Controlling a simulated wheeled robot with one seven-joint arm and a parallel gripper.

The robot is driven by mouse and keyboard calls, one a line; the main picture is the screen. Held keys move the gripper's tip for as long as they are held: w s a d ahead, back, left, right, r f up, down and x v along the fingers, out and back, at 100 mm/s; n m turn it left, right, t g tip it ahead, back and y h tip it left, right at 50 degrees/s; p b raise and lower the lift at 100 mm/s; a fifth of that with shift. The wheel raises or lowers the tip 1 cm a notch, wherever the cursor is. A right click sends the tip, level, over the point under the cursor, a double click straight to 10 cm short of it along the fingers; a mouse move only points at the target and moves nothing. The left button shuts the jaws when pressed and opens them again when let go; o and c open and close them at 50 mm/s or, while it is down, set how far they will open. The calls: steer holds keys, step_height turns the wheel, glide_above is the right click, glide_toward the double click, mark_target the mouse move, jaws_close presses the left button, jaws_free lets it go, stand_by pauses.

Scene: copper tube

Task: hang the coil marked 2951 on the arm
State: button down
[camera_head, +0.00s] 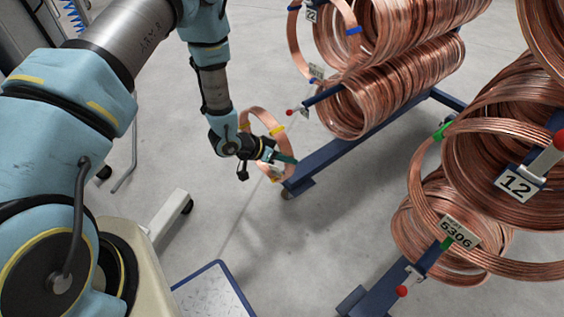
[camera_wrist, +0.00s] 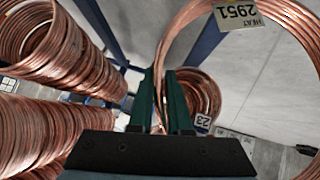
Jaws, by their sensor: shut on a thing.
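The copper coil (camera_head: 259,109) hangs as a thin ring at my gripper (camera_head: 276,157), with yellow bands on it. In the wrist view its tag (camera_wrist: 238,14) reads 2951 upside down, and the coil (camera_wrist: 182,27) runs down between the fingers. My gripper (camera_wrist: 162,100) is shut on it. The blue rack arm (camera_head: 322,96) with a red tip stands to the upper right of the gripper and carries several coils. In the wrist view, a plate marked 23 (camera_wrist: 203,122) shows beyond the fingers by another coil (camera_wrist: 203,88).
The blue rack base (camera_head: 350,148) lies just right of my gripper. Another rack at right holds coils, a plate marked 12 (camera_head: 517,183) and a coil tag reading 5306 (camera_head: 460,232). A blue-edged platform (camera_head: 215,292) is at the bottom.

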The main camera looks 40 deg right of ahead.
steer(key=w+d+f+b, duration=0.1)
steer(key=d+b, duration=0.4)
steer(key=d, duration=1.9)
steer(key=shift+w+d+f, duration=0.15)
steer(key=shift+d+f, duration=0.05)
steer(key=shift+f, duration=0.3)
stand_by(0.9)
stand_by(0.5)
